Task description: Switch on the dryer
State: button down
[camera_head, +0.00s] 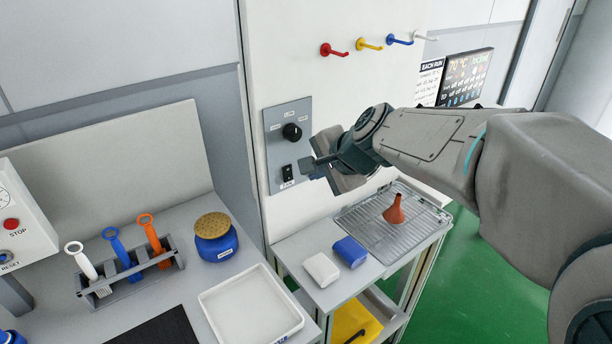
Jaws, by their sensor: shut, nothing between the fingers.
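A grey control panel (274,148) is fixed to the white wall column. It carries a black rotary knob (292,132) at the top and a black rocker switch (287,173) below, with small labels too small to read. My gripper (306,164) is shut and empty. Its tip is just right of the rocker switch; whether it touches the panel I cannot tell. My gripper and wrist hide part of the wall right of the panel. Which control belongs to the dryer cannot be read.
Below stands a side table with a wire rack (362,228), an orange funnel (395,210), a white block (321,269) and a blue block (350,251). A blue jar (216,243), a white tray (228,307) and a brush holder (133,281) are at left. Coloured hooks (335,51) hang above.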

jog(key=shift+v, duration=2.15)
jog(key=s+d+f+n+g+h, duration=0.2)
jog(key=s+d+f+n, duration=0.3)
jog(key=s, duration=0.3)
jog(key=s+d+f+n+g+h, duration=0.2)
jog(key=s+d+f+n+h, duration=0.1)
jog(key=s+d+f+n, duration=0.2)
jog(key=s+f, duration=0.2)
jog(key=s, duration=0.2)
jog(key=shift+s+d+f+n, duration=0.2)
jog(key=shift+s+d+n, duration=0.15)
jog(key=shift+d+n, duration=0.05)
jog(key=shift+d, duration=0.1)
